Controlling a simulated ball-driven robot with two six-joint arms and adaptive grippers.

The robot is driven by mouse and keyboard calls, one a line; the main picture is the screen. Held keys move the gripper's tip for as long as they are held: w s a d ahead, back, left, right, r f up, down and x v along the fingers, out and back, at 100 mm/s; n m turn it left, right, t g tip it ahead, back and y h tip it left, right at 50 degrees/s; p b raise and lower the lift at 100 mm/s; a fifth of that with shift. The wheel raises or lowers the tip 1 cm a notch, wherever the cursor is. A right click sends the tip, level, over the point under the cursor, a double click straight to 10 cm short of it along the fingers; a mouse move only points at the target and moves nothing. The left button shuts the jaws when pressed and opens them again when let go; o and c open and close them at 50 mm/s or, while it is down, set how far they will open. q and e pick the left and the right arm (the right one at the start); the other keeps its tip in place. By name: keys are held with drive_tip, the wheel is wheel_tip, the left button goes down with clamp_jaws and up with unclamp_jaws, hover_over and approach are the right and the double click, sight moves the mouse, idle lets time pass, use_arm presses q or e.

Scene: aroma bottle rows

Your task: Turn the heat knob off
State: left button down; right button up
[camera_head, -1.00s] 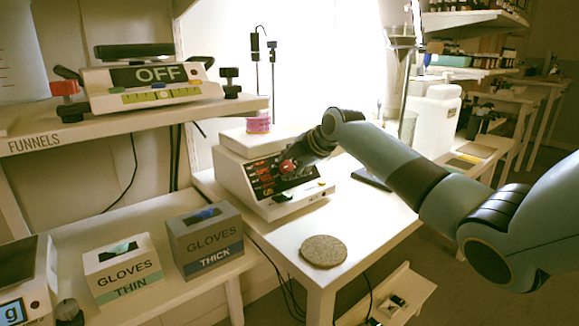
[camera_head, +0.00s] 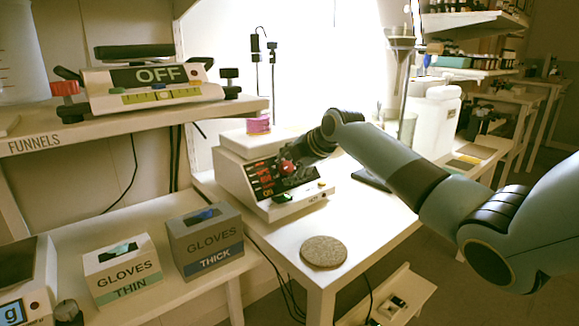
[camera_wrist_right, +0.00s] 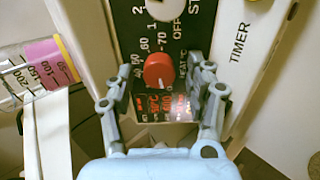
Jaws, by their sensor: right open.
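The heat knob (camera_wrist_right: 158,71) is red and round with a pale mark at its lower edge. It sits on the dark panel of the white hot plate (camera_head: 300,207), with printed numbers around it. It also shows in the camera_head view (camera_head: 287,167), partly hidden by my right gripper (camera_head: 301,158). In the right wrist view my right gripper (camera_wrist_right: 157,92) is open, with one finger on each side of the knob. Gaps show between the fingers and the knob there. Red lit digits (camera_wrist_right: 166,105) show below the knob. My left gripper is not in view.
A vessel of pink liquid (camera_head: 258,125) stands on the hot plate. A round cork mat (camera_head: 323,252) lies on the bare front of the white table. A stand (camera_head: 372,181) is behind my right arm. Two glove boxes (camera_head: 205,241) are at the left.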

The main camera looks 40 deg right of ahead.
drive_tip(key=v, duration=1.2)
drive_tip(key=shift+f, duration=0.1)
